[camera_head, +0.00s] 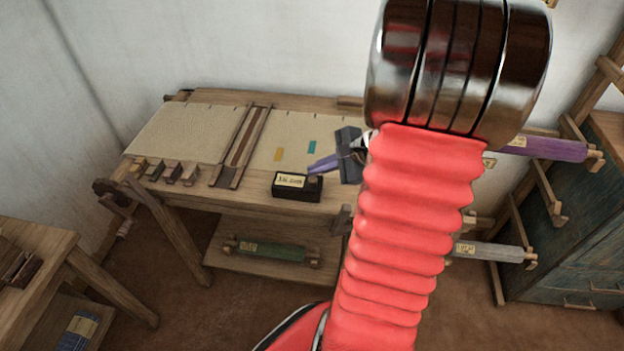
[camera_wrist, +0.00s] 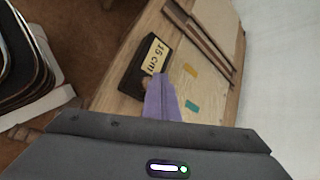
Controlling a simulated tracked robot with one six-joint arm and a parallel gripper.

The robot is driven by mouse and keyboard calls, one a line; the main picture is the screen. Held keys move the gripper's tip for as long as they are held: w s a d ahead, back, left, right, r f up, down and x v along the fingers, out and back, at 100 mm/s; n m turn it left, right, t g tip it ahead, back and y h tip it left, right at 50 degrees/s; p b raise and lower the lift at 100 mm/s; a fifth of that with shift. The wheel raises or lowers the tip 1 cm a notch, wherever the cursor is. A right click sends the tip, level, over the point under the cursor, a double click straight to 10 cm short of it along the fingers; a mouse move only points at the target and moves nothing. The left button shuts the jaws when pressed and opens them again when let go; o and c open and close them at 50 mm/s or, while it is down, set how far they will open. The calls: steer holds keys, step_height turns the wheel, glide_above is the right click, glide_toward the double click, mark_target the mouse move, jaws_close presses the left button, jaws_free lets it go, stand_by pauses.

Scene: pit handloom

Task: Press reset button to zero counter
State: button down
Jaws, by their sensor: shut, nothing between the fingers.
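The counter is a small black box (camera_head: 309,194) with a cream label on the front edge of the loom table. In the wrist view the counter (camera_wrist: 135,80) shows its label reading "15 cm". A small brown knob, perhaps the reset button (camera_wrist: 149,90), shows on the counter, partly hidden by my fingers. My gripper (camera_head: 311,168) has purple fingers that are shut with nothing held. In the wrist view the tip of my gripper (camera_wrist: 160,80) overlaps the counter's edge beside the knob. I cannot tell whether it touches.
The loom table (camera_head: 215,195) carries pale cloth, a slotted wooden reed bar (camera_head: 243,147) and several small wooden blocks at the left. Yellow and teal tags (camera_head: 312,147) lie on the cloth. A green roll (camera_head: 268,249) lies on the lower shelf. A blue cabinet (camera_head: 575,240) stands at right.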

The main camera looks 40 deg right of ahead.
mark_target(317, 183)
steer(key=shift+f, duration=0.15)
steer(key=shift+f, duration=0.25)
steer(key=shift+f, duration=0.55)
stand_by(1.2)
steer(key=shift+r, duration=1)
step_height(317, 183, up, 5)
steer(key=shift+r, duration=0.1)
stand_by(0.8)
stand_by(0.8)
